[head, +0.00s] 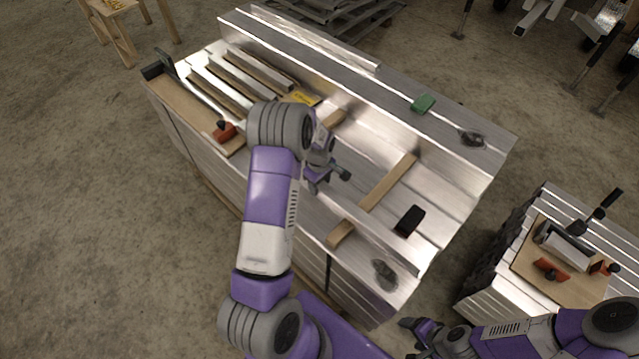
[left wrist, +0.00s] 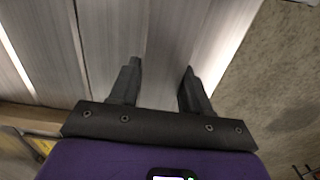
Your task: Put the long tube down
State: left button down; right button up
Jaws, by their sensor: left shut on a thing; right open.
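The long tube (head: 376,241) is a silvery aluminium bar along the near side of the trailer stack (head: 440,190). It crosses a wooden spacer (head: 390,182), whose near end (head: 340,234) shows on its other side. I cannot tell whether the tube touches the spacer. My left gripper (head: 328,180) is shut on the tube, and my arm hides part of it. In the left wrist view the tube (left wrist: 163,65) runs between the two dark fingers (left wrist: 160,88). My right gripper (head: 412,338) is open and empty at the bottom, beside the stack.
A black block (head: 409,221) and a green block (head: 423,103) lie on the stack. Several shorter bars (head: 240,84) and a red-handled tool (head: 224,131) lie at its left end. A smaller stack (head: 500,275) with tools stands at the right. Concrete floor separates the stacks.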

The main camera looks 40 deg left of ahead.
pick_arm(q)
jog(key=shift+f, duration=0.2)
jog(key=c, duration=0.5)
grip_release()
jog(key=shift+r, duration=0.25)
notch_tip(320, 180, up, 13)
jog(key=p, duration=0.4)
jog(key=shift+f, duration=0.15)
